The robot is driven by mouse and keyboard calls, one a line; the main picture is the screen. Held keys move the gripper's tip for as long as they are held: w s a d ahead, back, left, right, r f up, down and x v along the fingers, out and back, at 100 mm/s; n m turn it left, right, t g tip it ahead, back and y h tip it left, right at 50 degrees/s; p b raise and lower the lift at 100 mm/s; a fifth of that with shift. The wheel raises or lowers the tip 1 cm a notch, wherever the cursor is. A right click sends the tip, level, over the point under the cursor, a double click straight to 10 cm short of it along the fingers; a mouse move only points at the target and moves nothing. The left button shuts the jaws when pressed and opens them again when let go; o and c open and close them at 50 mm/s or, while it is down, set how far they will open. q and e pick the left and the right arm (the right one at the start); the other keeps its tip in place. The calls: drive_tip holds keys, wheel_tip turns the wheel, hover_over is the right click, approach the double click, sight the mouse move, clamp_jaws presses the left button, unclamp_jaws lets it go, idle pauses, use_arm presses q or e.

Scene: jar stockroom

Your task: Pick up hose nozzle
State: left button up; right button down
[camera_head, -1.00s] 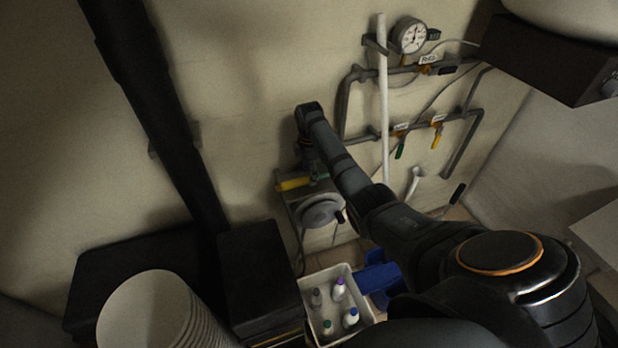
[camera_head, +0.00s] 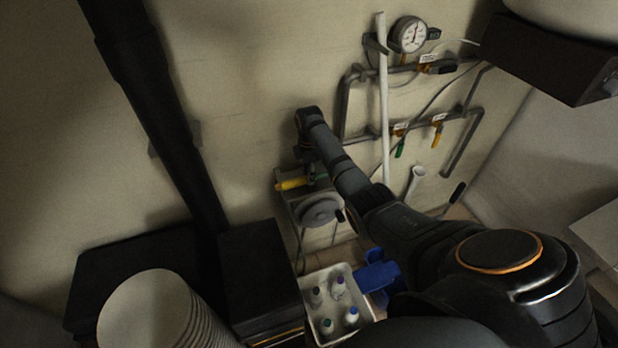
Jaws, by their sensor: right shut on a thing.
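The hose nozzle looks to be the yellow piece (camera_head: 291,184) with some green at its right, at the front of a grey wall bracket. My right gripper (camera_head: 309,178) reaches down to it from above, at the end of my right arm. It is shut on it, though the fingers are dark and small, so the exact grip is hard to see. The nozzle lies about level, still close to the bracket. My left gripper does not show.
A grey round reel (camera_head: 320,209) sits just below the nozzle. A white crate (camera_head: 309,325) with several bottles and a blue object (camera_head: 377,276) are lower down. Pipes with a gauge (camera_head: 410,35) and a white upright tube (camera_head: 384,100) stand right of the gripper.

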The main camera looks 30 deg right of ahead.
wheel_tip(320, 180, up, 10)
drive_tip(key=b, duration=0.1)
drive_tip(key=shift+b, duration=0.35)
